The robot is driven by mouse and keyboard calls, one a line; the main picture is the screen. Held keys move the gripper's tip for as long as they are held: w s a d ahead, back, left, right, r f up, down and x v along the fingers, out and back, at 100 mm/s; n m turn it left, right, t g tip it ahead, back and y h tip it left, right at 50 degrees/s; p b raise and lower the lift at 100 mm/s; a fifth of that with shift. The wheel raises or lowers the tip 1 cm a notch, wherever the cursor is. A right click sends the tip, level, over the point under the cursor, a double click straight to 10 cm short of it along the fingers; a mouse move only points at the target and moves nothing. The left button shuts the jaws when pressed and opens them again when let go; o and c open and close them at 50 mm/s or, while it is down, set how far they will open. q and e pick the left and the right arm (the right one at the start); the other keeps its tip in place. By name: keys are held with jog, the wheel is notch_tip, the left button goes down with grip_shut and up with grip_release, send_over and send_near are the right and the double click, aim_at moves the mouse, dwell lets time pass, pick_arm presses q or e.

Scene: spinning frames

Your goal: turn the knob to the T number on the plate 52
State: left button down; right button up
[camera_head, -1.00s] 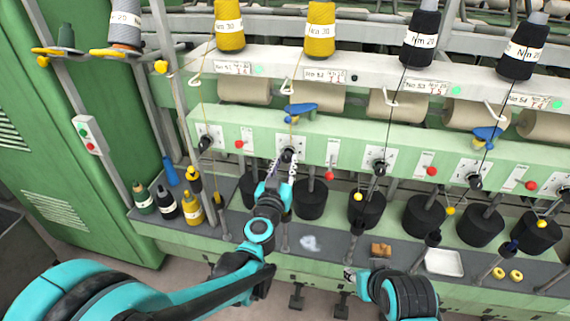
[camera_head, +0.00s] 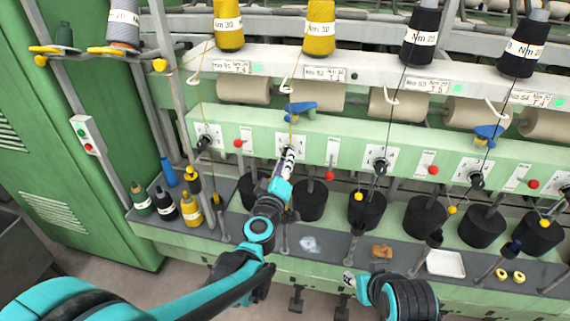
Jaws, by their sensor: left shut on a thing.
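The plate 52 (camera_head: 325,74) is a small white label on the pale rail, above the second position from the left; its small number is too blurred to read surely. Below it, on the green panel, is a white dial plate (camera_head: 284,141) with a dark knob at its centre. My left gripper (camera_head: 290,152) reaches up to this dial and is shut on the knob, which its fingers largely hide. The dial setting cannot be read. My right gripper (camera_head: 349,279) is low at the front, beside the shelf edge; its fingers are too small to judge.
Similar knobs stand at the left (camera_head: 204,142) and right (camera_head: 380,164). A blue lever (camera_head: 300,109) juts out just above the gripped dial, and a red button (camera_head: 329,175) is to its right. Black cylinders (camera_head: 310,200), bottles (camera_head: 191,209) and a white tray (camera_head: 445,263) occupy the shelf.

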pick_arm(q)
jog(key=n, duration=1.3)
jog(key=shift+b, duration=0.4)
jog(key=c, duration=1.2)
grip_release()
jog(key=v, duration=1.2)
